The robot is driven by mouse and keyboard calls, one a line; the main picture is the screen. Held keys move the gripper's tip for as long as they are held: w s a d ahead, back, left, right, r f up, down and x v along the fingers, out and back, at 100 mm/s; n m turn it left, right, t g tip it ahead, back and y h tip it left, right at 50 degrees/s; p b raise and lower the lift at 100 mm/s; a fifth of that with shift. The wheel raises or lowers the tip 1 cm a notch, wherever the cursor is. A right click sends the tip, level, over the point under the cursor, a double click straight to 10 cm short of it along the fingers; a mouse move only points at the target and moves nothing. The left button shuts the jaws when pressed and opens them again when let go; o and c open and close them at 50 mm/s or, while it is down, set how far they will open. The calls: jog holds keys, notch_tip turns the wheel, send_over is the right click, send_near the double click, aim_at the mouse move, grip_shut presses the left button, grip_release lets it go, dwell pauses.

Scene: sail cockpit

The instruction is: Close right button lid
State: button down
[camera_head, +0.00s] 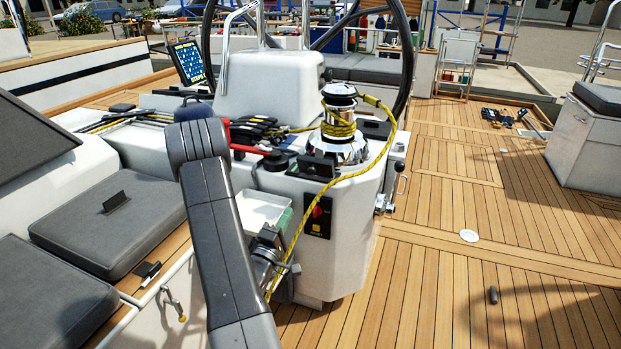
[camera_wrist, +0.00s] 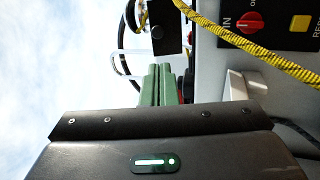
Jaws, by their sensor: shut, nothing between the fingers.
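A black flap, which looks like the right button lid (camera_head: 318,164), stands raised at the front of the white console top, below the chrome winch. A dark round part, perhaps the other button (camera_head: 276,160), lies to its left. In the wrist view a black plate (camera_wrist: 170,22), likely the same lid, hangs just beyond my fingertips. My gripper (camera_wrist: 158,68) has its green fingers together and empty, with a visible gap to that plate. In the head view my gripper (camera_head: 283,222) is low in front of the console, partly hidden behind my arm.
A yellow rope (camera_head: 296,235) runs from the winch (camera_head: 340,125) down the console front, close to my gripper. A panel with a red knob (camera_head: 318,212) is on the console front. A chrome crank handle (camera_head: 395,190) sticks out at right. The teak deck (camera_head: 430,270) is mostly clear.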

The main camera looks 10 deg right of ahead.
aim_at(311, 171)
jog(key=x, duration=1.4)
jog(key=shift+s+r, duration=0.1)
jog(key=shift+r, duration=0.15)
